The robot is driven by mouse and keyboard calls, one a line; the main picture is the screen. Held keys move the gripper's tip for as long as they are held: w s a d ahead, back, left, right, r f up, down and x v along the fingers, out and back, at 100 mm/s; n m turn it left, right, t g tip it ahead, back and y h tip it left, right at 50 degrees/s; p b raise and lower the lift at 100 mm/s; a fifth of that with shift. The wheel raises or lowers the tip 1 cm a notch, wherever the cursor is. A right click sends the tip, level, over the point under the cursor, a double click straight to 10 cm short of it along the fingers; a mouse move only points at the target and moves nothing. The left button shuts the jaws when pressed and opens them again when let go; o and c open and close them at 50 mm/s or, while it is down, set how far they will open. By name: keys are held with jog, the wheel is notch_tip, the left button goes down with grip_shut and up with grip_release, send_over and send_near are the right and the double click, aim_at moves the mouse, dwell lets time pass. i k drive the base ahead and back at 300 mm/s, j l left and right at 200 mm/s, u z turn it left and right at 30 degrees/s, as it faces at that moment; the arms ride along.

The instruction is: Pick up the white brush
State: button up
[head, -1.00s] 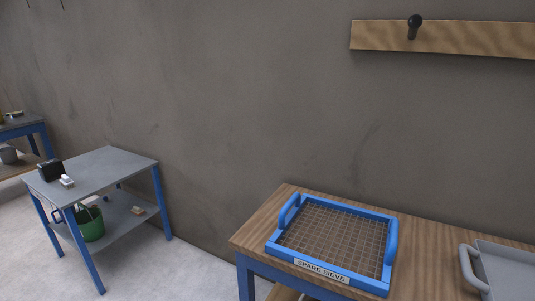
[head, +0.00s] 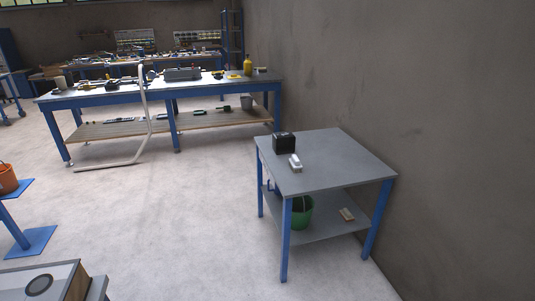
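I cannot make out a white brush for certain. A small white object (head: 295,163) lies on the top of a small grey table (head: 340,155) with blue legs, right of centre. It is too small to tell whether it is a brush. A black box (head: 284,142) stands just behind it. A small tan and pale block (head: 347,214) lies on the table's lower shelf; it may be a brush, but I cannot tell. My gripper is not in view.
A green bucket (head: 301,212) stands on the lower shelf. A long blue workbench (head: 170,91) with tools is behind, with a bent pale pipe (head: 148,120) in front. An orange bucket (head: 8,178) is at the left edge. Open floor (head: 180,200) lies between. A wall (head: 440,120) is at right.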

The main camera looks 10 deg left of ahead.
aim_at(294, 163)
jog(key=i+u, duration=0.25)
jog(key=i, duration=0.35)
jog(key=i+l+u, duration=0.25)
jog(key=i, duration=0.35)
jog(key=i+l+u, duration=0.15)
jog(key=i+l, duration=0.25)
jog(key=i, duration=0.3)
jog(key=i+l+u, duration=0.15)
jog(key=i+l, duration=0.3)
jog(key=i, duration=0.25)
jog(key=i+l+u, duration=0.2)
jog(key=i+l, duration=0.3)
jog(key=i, duration=0.15)
